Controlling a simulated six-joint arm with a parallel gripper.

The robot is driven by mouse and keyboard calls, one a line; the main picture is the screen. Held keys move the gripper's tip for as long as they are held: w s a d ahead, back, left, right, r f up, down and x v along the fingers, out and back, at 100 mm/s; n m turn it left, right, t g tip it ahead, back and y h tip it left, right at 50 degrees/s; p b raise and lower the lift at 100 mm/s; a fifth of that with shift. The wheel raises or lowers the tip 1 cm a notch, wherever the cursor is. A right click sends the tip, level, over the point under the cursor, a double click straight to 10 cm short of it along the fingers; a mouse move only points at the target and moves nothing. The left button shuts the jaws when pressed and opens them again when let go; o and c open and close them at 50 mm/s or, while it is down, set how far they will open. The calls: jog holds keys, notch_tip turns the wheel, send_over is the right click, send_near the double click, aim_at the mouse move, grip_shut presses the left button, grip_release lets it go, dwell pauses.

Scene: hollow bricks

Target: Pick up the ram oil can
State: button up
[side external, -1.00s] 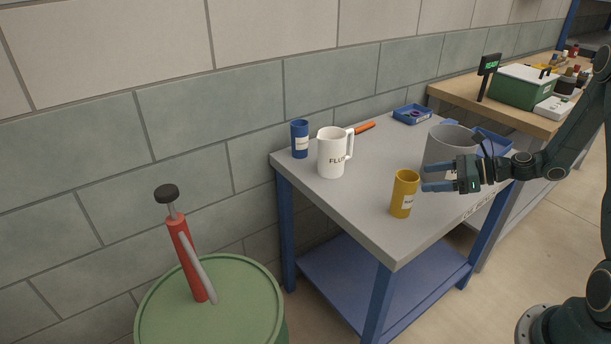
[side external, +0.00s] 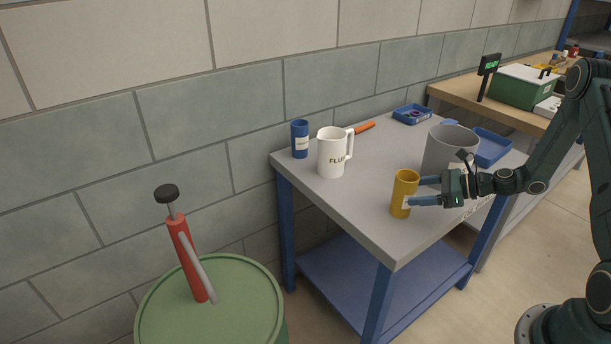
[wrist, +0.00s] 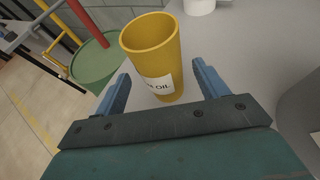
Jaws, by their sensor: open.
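The yellow ram oil can (side external: 404,190) stands upright near the front edge of the grey table. In the wrist view the can (wrist: 152,52) is open-topped, with a white label whose readable part says "OIL". My gripper (side external: 415,191) is open and level with the can, on its right side in the side view. In the wrist view the gripper's two blue fingers (wrist: 163,84) are spread, with the can in the gap just ahead of and between their tips. Whether a finger touches the can I cannot tell.
A white jug (side external: 331,153) and a blue cup (side external: 300,140) stand on the table (side external: 365,205) to the left. A grey bucket (side external: 449,148) stands close behind my gripper. Blue trays (side external: 411,114) lie further back. A green drum (side external: 215,300) stands off the table's left.

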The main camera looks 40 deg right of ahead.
aim_at(394, 192)
jog(key=shift+x, duration=2.5)
jog(key=c, duration=1.1)
jog(key=shift+r, duration=0.25)
notch_tip(394, 192, up, 20)
jog(key=shift+f, duration=0.2)
